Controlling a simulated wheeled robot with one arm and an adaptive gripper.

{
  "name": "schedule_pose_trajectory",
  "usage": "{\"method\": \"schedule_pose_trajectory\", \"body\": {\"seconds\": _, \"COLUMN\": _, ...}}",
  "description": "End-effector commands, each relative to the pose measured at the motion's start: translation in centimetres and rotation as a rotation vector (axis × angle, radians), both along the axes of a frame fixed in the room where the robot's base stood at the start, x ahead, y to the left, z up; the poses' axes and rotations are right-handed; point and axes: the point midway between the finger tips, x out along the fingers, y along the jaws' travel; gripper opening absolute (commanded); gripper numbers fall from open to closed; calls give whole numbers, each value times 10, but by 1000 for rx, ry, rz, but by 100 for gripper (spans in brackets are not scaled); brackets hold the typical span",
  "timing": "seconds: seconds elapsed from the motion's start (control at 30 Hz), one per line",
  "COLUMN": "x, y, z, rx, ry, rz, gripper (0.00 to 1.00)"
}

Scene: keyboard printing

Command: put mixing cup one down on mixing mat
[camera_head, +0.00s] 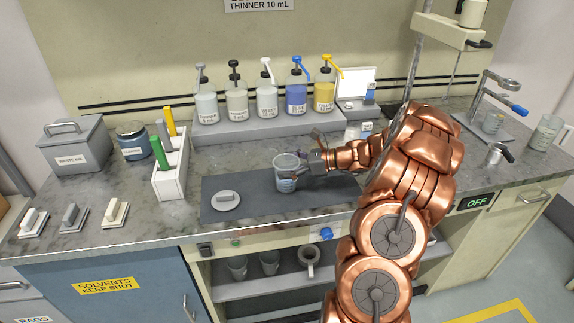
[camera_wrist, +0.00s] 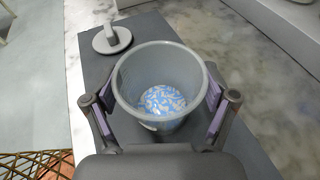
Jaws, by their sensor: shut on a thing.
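The mixing cup (camera_head: 286,180) is a grey translucent cup, upright, held in my gripper (camera_head: 304,166) over the dark grey mixing mat (camera_head: 255,209). In the wrist view the cup (camera_wrist: 160,62) sits between the two fingers of my gripper (camera_wrist: 160,108), one on each side. A blue and white swirled content shows at the bottom of the cup. The mat also shows in the wrist view (camera_wrist: 150,28) under and around the cup. I cannot tell whether the cup's base touches the mat.
A round grey lid with a knob (camera_head: 226,200) lies on the mat's left part. A white rack (camera_head: 170,178) with coloured-handled tools stands left of the mat. Several pump bottles (camera_head: 266,102) stand on a shelf behind. The mat's front and right parts look clear.

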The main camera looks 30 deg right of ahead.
Motion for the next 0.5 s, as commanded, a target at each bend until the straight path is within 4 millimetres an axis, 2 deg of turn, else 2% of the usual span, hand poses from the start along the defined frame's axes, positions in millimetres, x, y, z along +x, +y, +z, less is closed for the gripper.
{"method": "schedule_pose_trajectory", "body": {"seconds": 0.1, "x": 0, "y": 0, "z": -3, "rx": 0, "ry": 0, "rz": 1, "gripper": 22}}
{"method": "schedule_pose_trajectory", "body": {"seconds": 0.13, "x": 0, "y": 0, "z": -3, "rx": 0, "ry": 0, "rz": 1, "gripper": 88}}
{"method": "schedule_pose_trajectory", "body": {"seconds": 0.27, "x": 0, "y": 0, "z": -3, "rx": 0, "ry": 0, "rz": 1, "gripper": 100}}
{"method": "schedule_pose_trajectory", "body": {"seconds": 0.5, "x": 0, "y": 0, "z": -3, "rx": 0, "ry": 0, "rz": 1, "gripper": 100}}
